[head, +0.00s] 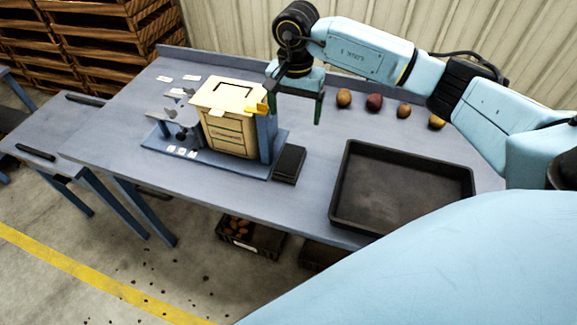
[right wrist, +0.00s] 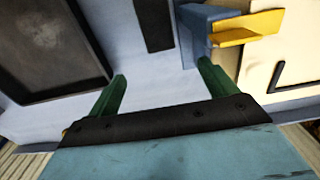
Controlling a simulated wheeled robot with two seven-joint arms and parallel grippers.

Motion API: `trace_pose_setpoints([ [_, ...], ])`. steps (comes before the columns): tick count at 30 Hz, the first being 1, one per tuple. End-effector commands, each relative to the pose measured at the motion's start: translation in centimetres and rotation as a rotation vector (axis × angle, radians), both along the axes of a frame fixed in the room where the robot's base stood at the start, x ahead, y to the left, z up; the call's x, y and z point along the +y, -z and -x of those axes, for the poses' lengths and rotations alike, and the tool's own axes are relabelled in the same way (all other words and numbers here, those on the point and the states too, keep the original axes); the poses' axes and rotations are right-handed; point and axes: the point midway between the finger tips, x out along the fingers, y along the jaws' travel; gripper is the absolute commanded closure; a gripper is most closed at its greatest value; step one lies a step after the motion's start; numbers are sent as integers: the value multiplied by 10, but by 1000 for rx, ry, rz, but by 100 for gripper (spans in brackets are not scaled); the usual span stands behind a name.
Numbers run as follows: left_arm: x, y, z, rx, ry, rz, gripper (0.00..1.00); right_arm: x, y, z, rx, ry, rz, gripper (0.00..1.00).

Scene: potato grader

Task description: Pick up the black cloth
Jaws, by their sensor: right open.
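A flat dark rectangle, which looks like the folded black cloth (head: 289,163), lies on the blue-grey table just right of the grader's base. In the right wrist view it shows as a dark strip (right wrist: 153,24) at the top, ahead of the fingertips. My right gripper (head: 295,108) is open and empty, with its green fingers pointing down above the table. It is behind and above the cloth, near the grader's right side. In the right wrist view the two fingers (right wrist: 162,73) are spread wide with nothing between them. My left gripper is not in view.
The cream grader box (head: 231,132) with a yellow part (head: 257,108) stands close left of my right gripper. A black tray (head: 400,187) sits to the right. Several potatoes (head: 374,102) line the table's back. Clear tabletop lies between cloth and tray.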

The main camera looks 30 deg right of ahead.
Motion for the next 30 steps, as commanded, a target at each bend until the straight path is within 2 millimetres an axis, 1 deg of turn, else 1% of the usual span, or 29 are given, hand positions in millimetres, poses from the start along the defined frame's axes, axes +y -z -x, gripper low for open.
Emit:
trace_pose_setpoints([
  [6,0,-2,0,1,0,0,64,1,41,1,6,1,-2,15],
  [9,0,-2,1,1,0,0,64,1,58,1,5,1,-3,15],
  [12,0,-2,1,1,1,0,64,1,68,1,3,2,-2,15],
  [17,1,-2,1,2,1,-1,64,1,79,1,2,0,-2,15],
  [25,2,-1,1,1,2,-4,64,1,118,1,4,1,-3,15],
  [27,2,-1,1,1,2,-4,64,1,124,1,3,1,-2,15],
  [30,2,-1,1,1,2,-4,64,0,127,0,1,1,-1,15],
])
